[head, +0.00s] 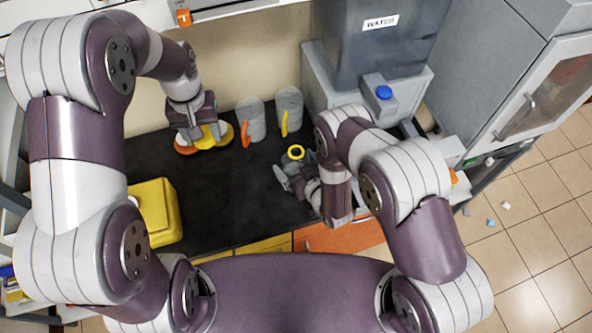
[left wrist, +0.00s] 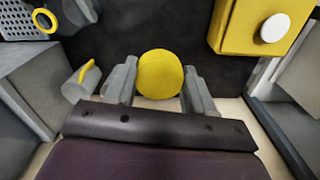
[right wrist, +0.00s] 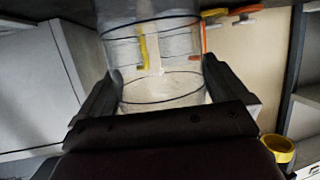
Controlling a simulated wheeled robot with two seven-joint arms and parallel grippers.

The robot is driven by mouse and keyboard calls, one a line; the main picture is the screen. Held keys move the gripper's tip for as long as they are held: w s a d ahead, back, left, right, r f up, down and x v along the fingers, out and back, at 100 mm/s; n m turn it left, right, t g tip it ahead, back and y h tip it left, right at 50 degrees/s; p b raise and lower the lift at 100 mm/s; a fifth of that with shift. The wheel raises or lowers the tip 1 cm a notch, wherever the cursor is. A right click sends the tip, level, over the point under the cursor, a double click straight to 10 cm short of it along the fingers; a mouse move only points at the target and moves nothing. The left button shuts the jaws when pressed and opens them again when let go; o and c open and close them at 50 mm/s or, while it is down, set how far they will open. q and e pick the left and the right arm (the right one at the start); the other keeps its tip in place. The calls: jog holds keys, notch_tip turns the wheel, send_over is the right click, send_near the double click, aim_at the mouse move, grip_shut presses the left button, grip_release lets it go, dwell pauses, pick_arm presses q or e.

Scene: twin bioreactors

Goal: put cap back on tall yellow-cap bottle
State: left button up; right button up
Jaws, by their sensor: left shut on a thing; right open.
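The yellow cap (head: 208,138) is held by my left gripper (head: 201,132) at the back left of the dark bench. In the left wrist view the cap (left wrist: 160,74) shows as a round yellow disc between both fingers. The tall clear bottle (right wrist: 160,60) stands between the spread fingers of my right gripper (right wrist: 160,92). I cannot tell whether they touch it.
Two clear jugs, one with an orange handle (head: 246,134) and one with a yellow handle (head: 284,124), stand behind the bottle. A yellow box (head: 158,207) sits at the bench's left. A grey water tank (head: 383,40) stands at the back right. The bench's middle is clear.

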aim_at(302, 161)
pick_arm(q)
jog(key=shift+s, duration=0.1)
pick_arm(e)
jog(key=shift+s, duration=0.1)
jog(key=c, duration=1.1)
jog(key=shift+r, duration=0.1)
jog(key=shift+c, duration=0.2)
jog(key=shift+r, duration=0.1)
